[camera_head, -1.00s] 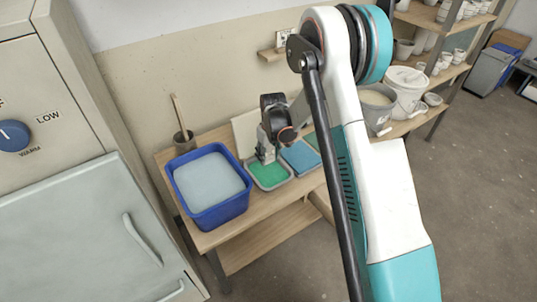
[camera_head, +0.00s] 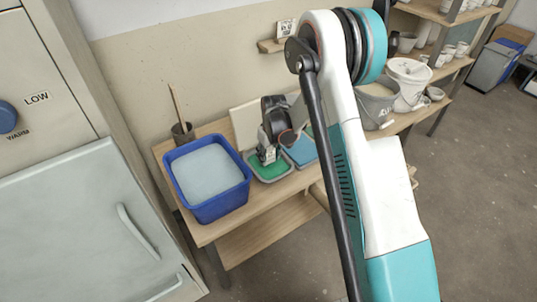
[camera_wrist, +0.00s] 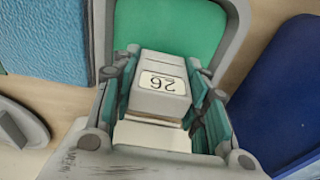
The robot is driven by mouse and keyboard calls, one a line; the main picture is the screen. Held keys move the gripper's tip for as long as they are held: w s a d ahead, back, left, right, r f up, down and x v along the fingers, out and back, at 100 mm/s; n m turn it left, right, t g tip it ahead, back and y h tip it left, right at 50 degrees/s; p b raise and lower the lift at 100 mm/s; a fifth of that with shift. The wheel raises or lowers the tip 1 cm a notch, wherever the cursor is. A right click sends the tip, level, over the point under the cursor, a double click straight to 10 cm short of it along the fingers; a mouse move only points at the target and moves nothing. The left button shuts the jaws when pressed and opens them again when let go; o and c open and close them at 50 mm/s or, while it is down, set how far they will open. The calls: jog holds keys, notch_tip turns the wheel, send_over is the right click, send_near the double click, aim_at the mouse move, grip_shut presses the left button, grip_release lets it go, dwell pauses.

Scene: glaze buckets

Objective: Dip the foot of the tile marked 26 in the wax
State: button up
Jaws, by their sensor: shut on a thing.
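The tile marked 26 (camera_wrist: 162,84) is a small pale grey block with a black number on a white label, upside down in the wrist view. My gripper (camera_wrist: 165,100) is shut on it, with a teal-lined finger at each side. In the head view my gripper (camera_head: 267,155) is over the grey tray with a green surface (camera_head: 270,169). The green surface (camera_wrist: 170,28) shows beyond the tile in the wrist view. The tile's foot is hidden, so I cannot tell whether it touches the green. No wax label is visible.
A blue tub of pale liquid (camera_head: 243,191) stands left of the green tray, and a blue-surfaced tray (camera_head: 303,151) right of it. A pale board (camera_head: 240,122) leans behind. A pot with a stick (camera_head: 183,134) stands at the back left; buckets (camera_head: 377,106) stand right.

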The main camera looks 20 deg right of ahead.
aim_at(269, 149)
jog(key=shift+f+b, duration=0.9)
jog(key=shift+f, duration=0.1)
dwell(1.1)
jog(key=shift+r, duration=0.1)
dwell(0.9)
jog(key=shift+r+p, duration=0.7)
jog(key=shift+r, duration=0.65)
dwell(0.5)
jog(key=shift+r+p, duration=1.05)
jog(key=shift+r, duration=1.15)
